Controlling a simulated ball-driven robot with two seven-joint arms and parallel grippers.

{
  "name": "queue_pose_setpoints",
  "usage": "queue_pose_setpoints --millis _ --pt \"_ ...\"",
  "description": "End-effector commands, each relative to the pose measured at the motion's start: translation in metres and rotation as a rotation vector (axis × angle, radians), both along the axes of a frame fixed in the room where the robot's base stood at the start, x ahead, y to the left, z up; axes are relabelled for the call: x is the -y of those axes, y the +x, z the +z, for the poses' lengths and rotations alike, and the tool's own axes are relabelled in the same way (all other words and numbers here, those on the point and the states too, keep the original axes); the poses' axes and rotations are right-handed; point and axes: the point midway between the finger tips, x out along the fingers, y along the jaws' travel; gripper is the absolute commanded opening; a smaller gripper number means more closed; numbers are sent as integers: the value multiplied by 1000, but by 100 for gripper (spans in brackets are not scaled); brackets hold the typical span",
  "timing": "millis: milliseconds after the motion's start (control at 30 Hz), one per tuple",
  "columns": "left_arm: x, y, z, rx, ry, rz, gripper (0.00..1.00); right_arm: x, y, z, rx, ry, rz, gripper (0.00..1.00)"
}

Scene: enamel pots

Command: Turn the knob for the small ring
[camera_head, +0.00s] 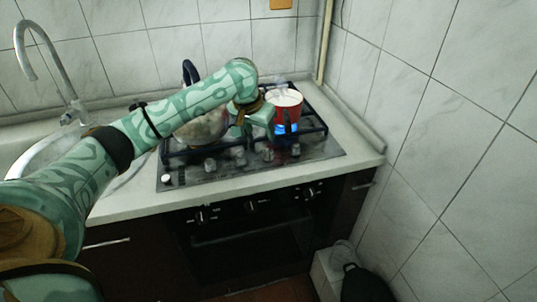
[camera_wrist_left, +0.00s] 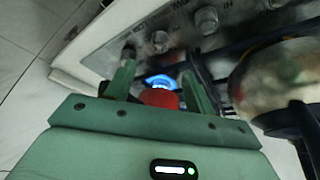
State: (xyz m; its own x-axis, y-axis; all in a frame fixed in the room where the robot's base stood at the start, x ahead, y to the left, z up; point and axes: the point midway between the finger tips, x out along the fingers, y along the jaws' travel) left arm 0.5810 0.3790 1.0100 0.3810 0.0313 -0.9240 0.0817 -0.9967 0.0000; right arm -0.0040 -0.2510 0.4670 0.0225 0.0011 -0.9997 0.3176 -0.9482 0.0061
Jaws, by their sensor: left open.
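The stove knobs stand in a row along the hob's front edge: one (camera_head: 210,164) at the left, one (camera_head: 240,156) in the middle, and one (camera_head: 295,149) at the right. In the left wrist view, knobs (camera_wrist_left: 160,42) and (camera_wrist_left: 207,20) show beyond the fingers. I cannot tell which serves the small ring. My left gripper (camera_head: 256,130) is open, above the hob beside the red pot (camera_head: 291,115). A blue flame (camera_head: 287,128) shows at that pot. In the left wrist view, red shows between the fingers of my left gripper (camera_wrist_left: 160,83); contact is unclear. My right gripper is out of view.
A pale rounded pot (camera_head: 203,130) stands on the hob (camera_head: 185,180), partly behind my left arm. A sink tap (camera_head: 50,60) rises at the left. The tiled wall (camera_head: 430,110) bounds the right. Counter (camera_head: 120,203) shows at the front left.

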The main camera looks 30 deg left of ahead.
Motion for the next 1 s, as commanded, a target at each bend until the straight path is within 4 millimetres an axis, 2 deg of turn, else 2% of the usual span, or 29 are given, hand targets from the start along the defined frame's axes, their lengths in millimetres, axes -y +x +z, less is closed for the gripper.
queue_pose_setpoints --millis 33,100,300,400,567,867,967,1000 --pt "1 6 -24 -8 -2 1 54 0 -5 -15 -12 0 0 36" --pt "0 13 -42 -8 -2 1 54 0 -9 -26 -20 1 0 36" --pt "-2 31 -82 -5 -1 -2 54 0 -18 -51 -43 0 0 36" --pt "-2 37 -94 -3 0 -2 54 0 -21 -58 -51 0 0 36" --pt "-3 41 -103 -1 0 -3 54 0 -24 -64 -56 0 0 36" --pt "-3 42 -102 2 1 -4 54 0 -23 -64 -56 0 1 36" --pt "-3 42 -103 2 1 -4 29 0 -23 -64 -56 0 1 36" --pt "-3 42 -103 1 1 -4 18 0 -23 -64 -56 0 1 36"
